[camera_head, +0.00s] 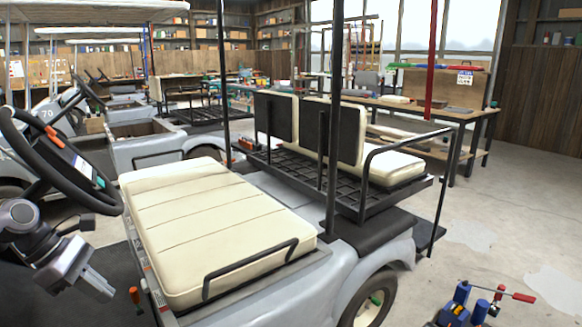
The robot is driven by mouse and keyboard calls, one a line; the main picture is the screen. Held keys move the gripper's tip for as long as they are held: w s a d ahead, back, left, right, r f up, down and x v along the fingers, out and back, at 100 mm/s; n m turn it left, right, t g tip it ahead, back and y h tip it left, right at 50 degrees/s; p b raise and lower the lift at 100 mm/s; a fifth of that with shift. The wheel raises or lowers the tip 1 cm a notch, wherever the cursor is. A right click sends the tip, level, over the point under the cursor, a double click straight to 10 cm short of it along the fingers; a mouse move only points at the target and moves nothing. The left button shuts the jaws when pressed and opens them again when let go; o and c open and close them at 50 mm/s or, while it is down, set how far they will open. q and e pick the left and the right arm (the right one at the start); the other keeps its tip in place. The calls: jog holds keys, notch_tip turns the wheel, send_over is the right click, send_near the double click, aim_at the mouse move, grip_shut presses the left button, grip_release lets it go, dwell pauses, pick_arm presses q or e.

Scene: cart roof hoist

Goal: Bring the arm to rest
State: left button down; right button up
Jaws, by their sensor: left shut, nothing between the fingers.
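My left arm (18,218) comes in at the left edge, in front of the cart's black steering wheel (40,160). My left gripper (104,291) points down and to the right over the cart's dark floor, left of the cream front seat (215,225). Its fingers are together, with nothing seen between them. It appears apart from the seat. My right gripper is outside the view.
The grey cart has black roof posts (333,120) and a rear seat (385,165). A blue and red device (470,305) sits at the lower right. A workbench (430,106) stands behind; concrete floor (520,200) is open at right.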

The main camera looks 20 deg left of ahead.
pick_arm(q)
jog(key=s+d+f+n+t+p, duration=0.1)
jog(key=s+d+f+n+t, duration=0.2)
jog(key=n, duration=0.6)
jog(key=s+d+f+n+t+p, duration=0.1)
jog(key=d+f+n+t+p, duration=0.25)
jog(key=n, duration=0.55)
jog(key=s+d+f+n+t, duration=0.2)
jog(key=s+f+n+t, duration=0.15)
jog(key=f+n, duration=0.4)
jog(key=s+d+f+n+g+y+p, duration=0.1)
jog(key=s+d+n, duration=0.1)
jog(key=d+n, duration=0.7)
jog(key=s+d+f+n+g+y+p, duration=0.1)
jog(key=s+d+f+n+y+p, duration=0.1)
jog(key=d+n, duration=0.7)
jog(key=s+n, duration=0.1)
jog(key=n, duration=0.2)
jog(key=shift+d+f+g, duration=0.15)
jog(key=shift+d+g, duration=0.1)
jog(key=shift+g, duration=0.05)
